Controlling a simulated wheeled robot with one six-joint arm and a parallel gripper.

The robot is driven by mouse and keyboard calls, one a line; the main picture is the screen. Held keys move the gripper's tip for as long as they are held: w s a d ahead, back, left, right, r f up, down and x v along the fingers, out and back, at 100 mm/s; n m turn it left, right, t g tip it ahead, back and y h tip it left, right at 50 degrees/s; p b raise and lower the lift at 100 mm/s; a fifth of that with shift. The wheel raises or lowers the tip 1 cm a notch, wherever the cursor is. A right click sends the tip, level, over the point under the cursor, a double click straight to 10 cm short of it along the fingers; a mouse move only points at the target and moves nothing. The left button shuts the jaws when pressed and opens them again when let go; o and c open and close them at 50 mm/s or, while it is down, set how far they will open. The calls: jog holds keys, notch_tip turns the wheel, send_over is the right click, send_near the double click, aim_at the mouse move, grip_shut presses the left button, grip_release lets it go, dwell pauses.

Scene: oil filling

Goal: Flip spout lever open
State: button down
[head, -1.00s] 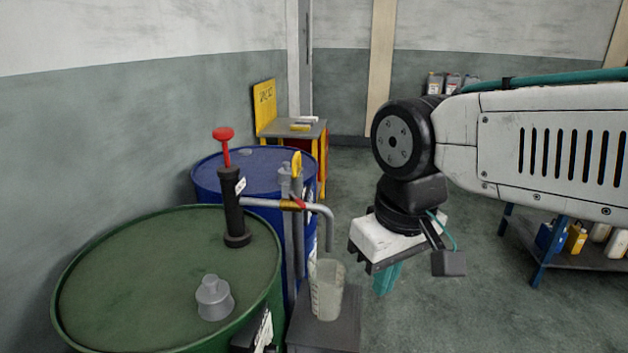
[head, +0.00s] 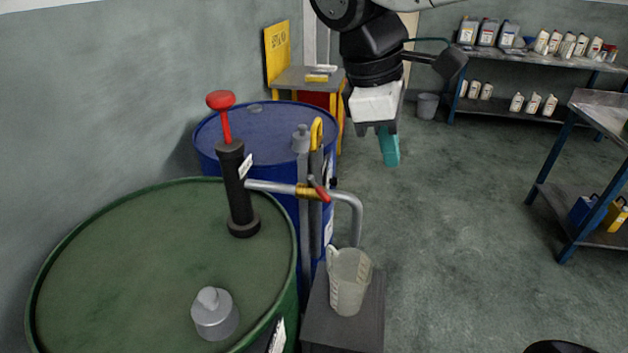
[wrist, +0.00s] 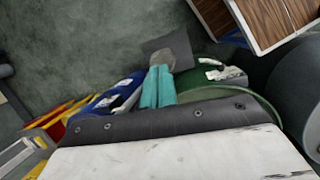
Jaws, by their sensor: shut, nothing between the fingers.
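A hand pump (head: 237,188) with a red knob stands on the green drum (head: 120,270). Its grey spout pipe (head: 352,203) runs right and bends down above a translucent measuring jug (head: 349,280). A small red spout lever (head: 319,189) sits at a brass valve (head: 308,192) on the pipe. My gripper (head: 390,160), with teal fingers, is shut and empty, in the air above and to the right of the lever, apart from it. In the wrist view the shut fingers (wrist: 158,88) point toward the drums; I cannot make out the lever there.
The jug stands on a dark grey stand (head: 345,320). A blue drum (head: 262,140) is behind, with upright grey pipes and a yellow hook (head: 317,130) near the spout. Shelves with bottles (head: 545,80) are at the back right.

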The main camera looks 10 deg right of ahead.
jog(key=w+a+n+h, duration=0.2)
jog(key=w+a+n, duration=0.25)
jog(key=a, duration=0.45)
jog(key=n+t, duration=0.2)
jog(key=n, duration=0.3)
send_near(321, 193)
jog(key=shift+h, duration=0.4)
jog(key=x, duration=0.6)
jog(key=shift+w+a+f, duration=0.1)
jog(key=shift+w+f, duration=0.05)
jog(key=shift+f, duration=0.4)
